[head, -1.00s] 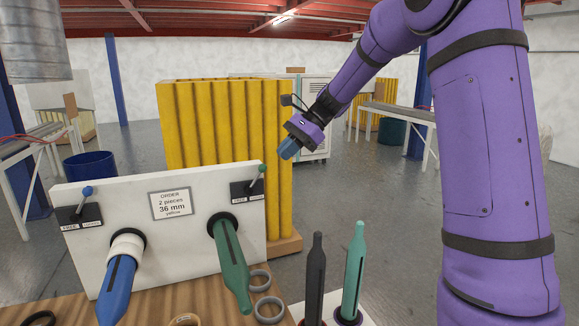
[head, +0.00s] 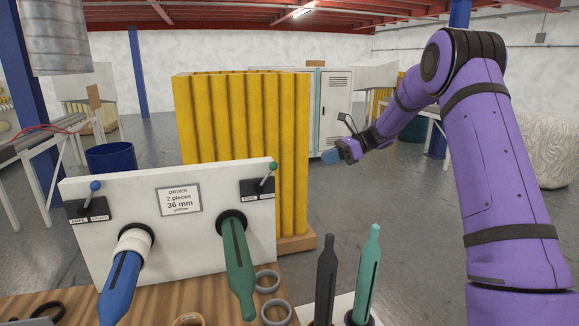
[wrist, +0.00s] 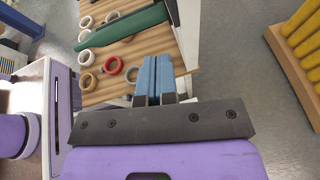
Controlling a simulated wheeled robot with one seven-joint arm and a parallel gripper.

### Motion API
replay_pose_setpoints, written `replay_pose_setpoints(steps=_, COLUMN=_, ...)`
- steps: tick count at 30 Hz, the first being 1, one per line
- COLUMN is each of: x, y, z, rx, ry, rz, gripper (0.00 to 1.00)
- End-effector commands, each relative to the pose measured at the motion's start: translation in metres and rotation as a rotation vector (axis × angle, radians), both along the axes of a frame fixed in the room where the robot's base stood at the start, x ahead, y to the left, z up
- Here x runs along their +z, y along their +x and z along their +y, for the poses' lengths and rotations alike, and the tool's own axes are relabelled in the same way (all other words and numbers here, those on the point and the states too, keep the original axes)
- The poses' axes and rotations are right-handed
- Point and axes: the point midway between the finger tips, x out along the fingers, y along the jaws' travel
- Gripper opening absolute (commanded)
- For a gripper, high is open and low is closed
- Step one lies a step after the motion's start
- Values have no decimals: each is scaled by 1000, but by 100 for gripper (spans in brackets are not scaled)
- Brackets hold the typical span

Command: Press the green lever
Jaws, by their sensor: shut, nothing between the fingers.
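The green lever (head: 267,176) is a short rod with a green knob on a black plate at the upper right of the white panel (head: 120,205). It leans up and to the right. My gripper (head: 330,157) is apart from it, to its right and a little higher in the head view. Its blue fingers, pressed together in the wrist view (wrist: 154,75), hold nothing. Below the lever a dark green spindle (head: 238,265) sticks out of the panel; it also crosses the top of the wrist view (wrist: 125,33). The lever cannot be made out in the wrist view.
A blue lever (head: 94,192) and blue spindle (head: 121,285) with a white roll (head: 134,244) are at the panel's left. Dark grey (head: 326,275) and teal (head: 367,270) tools stand at right. Several rings lie on the wooden table (wrist: 150,42). A yellow ribbed block (head: 240,110) stands behind.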

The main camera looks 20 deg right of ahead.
Motion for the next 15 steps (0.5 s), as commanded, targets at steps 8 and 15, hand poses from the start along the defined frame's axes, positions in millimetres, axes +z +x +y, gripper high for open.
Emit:
replay_pose_setpoints(steps=8, x=-3, y=1, z=8, rx=2, ry=0, rz=0, gripper=0)
replay_pose_setpoints(steps=15, x=-17, y=6, z=43, rx=4, ry=0, rz=2, gripper=0)
